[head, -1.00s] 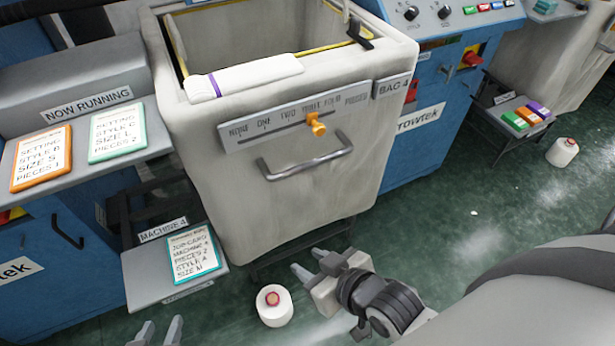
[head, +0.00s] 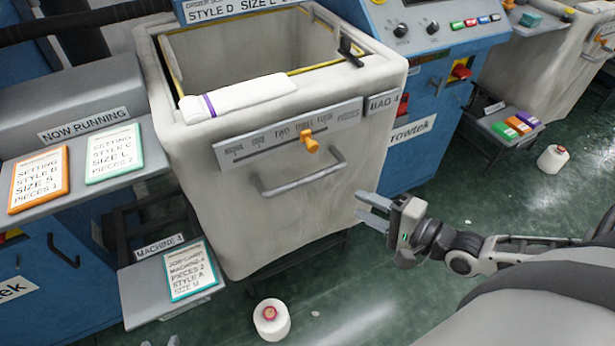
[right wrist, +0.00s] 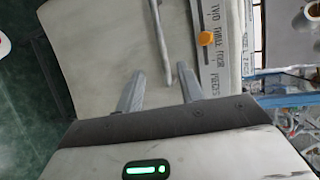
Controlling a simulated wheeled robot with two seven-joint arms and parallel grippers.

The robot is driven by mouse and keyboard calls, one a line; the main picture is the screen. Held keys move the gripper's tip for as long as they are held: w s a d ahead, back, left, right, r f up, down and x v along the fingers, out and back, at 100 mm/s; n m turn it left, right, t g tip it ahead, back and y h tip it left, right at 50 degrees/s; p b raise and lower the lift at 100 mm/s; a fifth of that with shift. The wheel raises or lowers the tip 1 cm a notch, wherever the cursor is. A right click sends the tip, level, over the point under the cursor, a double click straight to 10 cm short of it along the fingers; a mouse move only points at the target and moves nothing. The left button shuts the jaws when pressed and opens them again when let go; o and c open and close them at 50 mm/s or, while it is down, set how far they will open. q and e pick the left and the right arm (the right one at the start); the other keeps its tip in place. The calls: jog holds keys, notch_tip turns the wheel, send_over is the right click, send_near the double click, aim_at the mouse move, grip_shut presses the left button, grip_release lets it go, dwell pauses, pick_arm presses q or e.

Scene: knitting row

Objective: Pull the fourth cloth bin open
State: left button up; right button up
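The fourth cloth bin (head: 260,220) is a pale cloth bin labelled BAG 4, with a grey bar handle (head: 300,178) on its front and an orange slider knob (head: 311,143) on a scale above it. A folded white cloth with a purple band (head: 238,97) lies on its front rim. My right gripper (head: 368,207) is open and empty, right of the handle and apart from it. In the right wrist view the handle (right wrist: 160,45) lies beyond the two spread fingers (right wrist: 160,92). Only the fingertips of my left gripper (head: 160,342) show at the bottom edge.
A shelf with a job card (head: 190,270) stands left of the bin. White yarn cones stand on the floor, one in front (head: 271,318) and one at right (head: 552,158). A small stand (head: 500,128) holds coloured blocks.

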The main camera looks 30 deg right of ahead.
aim_at(311, 181)
jog(key=b+x, duration=0.1)
jog(key=x, duration=1.4)
jog(key=shift+w+a+f+b, duration=0.15)
jog(key=shift+w+b, duration=0.2)
jog(key=shift+w, duration=0.05)
grip_shut()
